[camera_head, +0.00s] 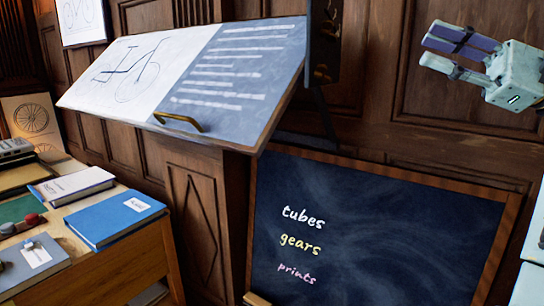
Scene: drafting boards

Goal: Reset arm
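My gripper (428,50) is at the upper right, in front of the wood-panelled wall, with its fingers pointing left. Its pale fingers stand apart, with a purple surface on the upper one and wall showing in the gap. I see nothing held between them. It is clear of the drafting board and the chalkboard. Part of my pale body shows at the right edge.
A tilted drafting board (215,75) with a brass handle (178,122) stands at centre left. A chalkboard (380,240) reading "tubes, gears, prints" is below right. A wooden desk (130,262) at left holds a blue book (112,217) and other books.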

